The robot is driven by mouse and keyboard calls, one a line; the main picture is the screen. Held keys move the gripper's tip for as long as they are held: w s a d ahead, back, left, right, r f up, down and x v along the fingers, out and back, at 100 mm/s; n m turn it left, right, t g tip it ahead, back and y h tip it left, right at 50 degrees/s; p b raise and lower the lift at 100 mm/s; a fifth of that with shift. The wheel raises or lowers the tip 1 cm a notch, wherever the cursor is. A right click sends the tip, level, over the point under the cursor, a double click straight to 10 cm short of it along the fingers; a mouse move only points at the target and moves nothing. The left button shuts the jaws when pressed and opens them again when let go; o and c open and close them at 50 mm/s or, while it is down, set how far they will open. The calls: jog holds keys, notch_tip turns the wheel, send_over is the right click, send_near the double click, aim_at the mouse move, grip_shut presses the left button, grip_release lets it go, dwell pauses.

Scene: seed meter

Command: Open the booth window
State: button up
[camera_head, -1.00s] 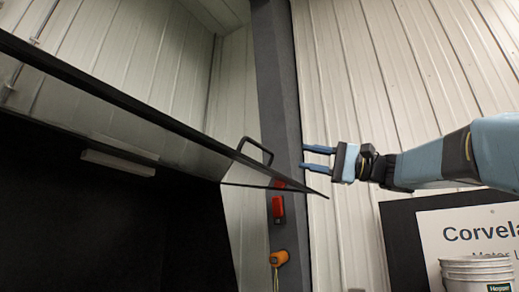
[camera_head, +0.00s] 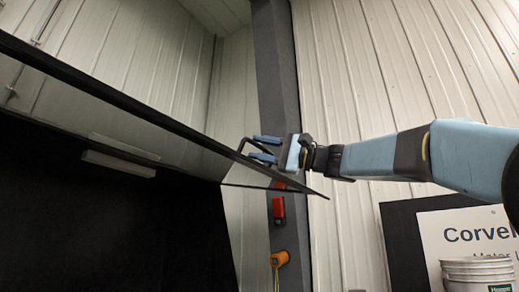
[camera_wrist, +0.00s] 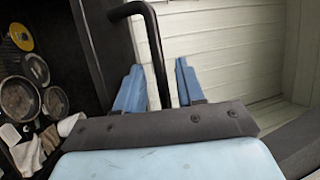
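The booth window (camera_head: 120,106) is a glass pane with a black frame, tilted up and outward over a dark booth interior in the head view. A black handle (camera_head: 242,146) stands up from its frame near the right end; it also shows in the wrist view (camera_wrist: 152,50). My gripper (camera_head: 261,149) is at the handle, reaching in from the right. In the wrist view my gripper (camera_wrist: 158,88) is open, with one blue finger on each side of the handle's bar. Gaps show on both sides of the bar, so neither finger visibly touches it.
A grey post (camera_head: 279,90) stands behind the window's right end, with a red box (camera_head: 278,210) and an orange knob (camera_head: 279,259) on it. A sign (camera_head: 470,240) and a white bucket (camera_head: 478,273) are at lower right. Several round containers (camera_wrist: 36,70) show at left in the wrist view.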

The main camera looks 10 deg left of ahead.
jog(key=shift+a, duration=0.15)
grip_shut()
dwell(0.4)
